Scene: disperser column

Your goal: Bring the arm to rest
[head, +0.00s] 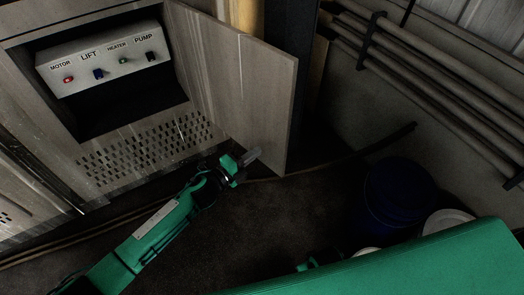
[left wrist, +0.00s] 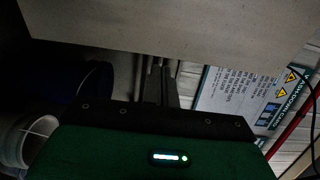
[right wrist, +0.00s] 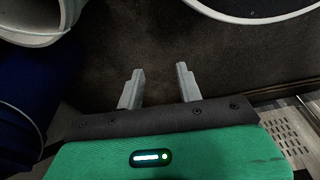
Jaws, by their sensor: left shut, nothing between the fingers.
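My left arm comes in from the lower left in the head view. Its gripper (head: 250,157) is shut and empty, close to the lower part of the open cabinet door (head: 245,85); I cannot tell whether they touch. In the left wrist view its fingers (left wrist: 161,84) are together with nothing between them, below a pale panel. My right arm (head: 420,265) fills the lower right of the head view and mostly hides its own gripper. In the right wrist view the right gripper (right wrist: 160,85) is open and empty above the dark floor.
A control box (head: 105,60) labelled motor, lift, heater and pump sits in the open cabinet. A perforated panel (head: 145,142) lies below it. A blue drum (head: 395,195) and white containers (head: 447,220) stand at right. Pipes (head: 430,70) run along the right wall.

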